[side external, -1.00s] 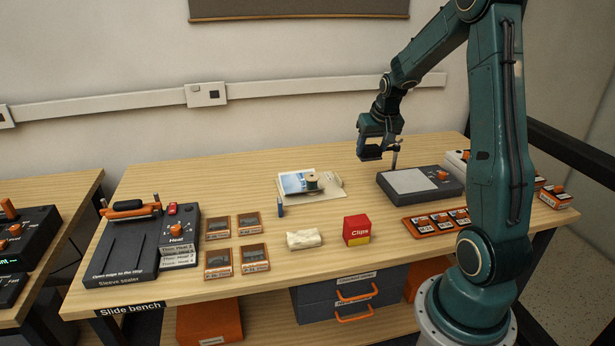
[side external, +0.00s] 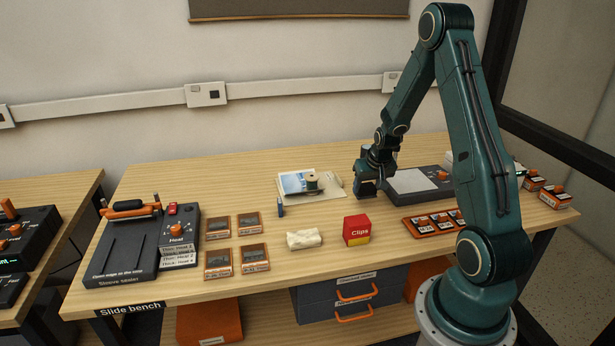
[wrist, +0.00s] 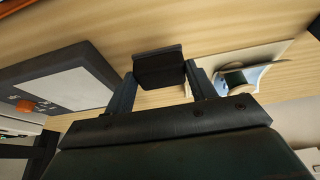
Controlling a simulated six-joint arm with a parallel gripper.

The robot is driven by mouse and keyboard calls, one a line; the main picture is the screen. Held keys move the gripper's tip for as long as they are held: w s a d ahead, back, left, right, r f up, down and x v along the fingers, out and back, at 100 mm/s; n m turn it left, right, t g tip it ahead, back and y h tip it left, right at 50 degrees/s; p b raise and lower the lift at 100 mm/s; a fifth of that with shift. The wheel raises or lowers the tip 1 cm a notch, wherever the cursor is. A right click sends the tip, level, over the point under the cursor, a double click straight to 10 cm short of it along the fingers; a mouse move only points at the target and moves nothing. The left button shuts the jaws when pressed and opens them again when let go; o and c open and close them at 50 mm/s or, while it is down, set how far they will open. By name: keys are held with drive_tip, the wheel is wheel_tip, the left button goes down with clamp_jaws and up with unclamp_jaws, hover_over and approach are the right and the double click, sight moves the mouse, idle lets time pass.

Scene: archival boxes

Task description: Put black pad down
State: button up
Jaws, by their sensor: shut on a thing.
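The black pad (wrist: 158,70) is a small dark block held between the two fingers of my gripper (wrist: 160,82) in the wrist view. In the side external view my gripper (side external: 368,184) is low over the bench, just left of the light box with the pale panel (side external: 408,181). The pad is hard to tell from the dark fingers there. I cannot tell whether its underside touches the wood.
Photos and a spool (side external: 311,182) lie on a pale sheet to the left of my gripper. A red and yellow Clips box (side external: 356,230), a crumpled white cloth (side external: 304,239) and an orange slide tray (side external: 432,222) are nearer the front. Bare wood surrounds the gripper's front side.

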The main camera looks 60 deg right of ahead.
sight(368, 192)
drive_tip(key=shift+f, duration=0.1)
drive_tip(key=shift+f, duration=1.75)
drive_tip(key=shift+f, duration=0.2)
drive_tip(key=o, duration=1)
drive_tip(key=shift+r, duration=0.25)
drive_tip(key=shift+v, duration=5.95)
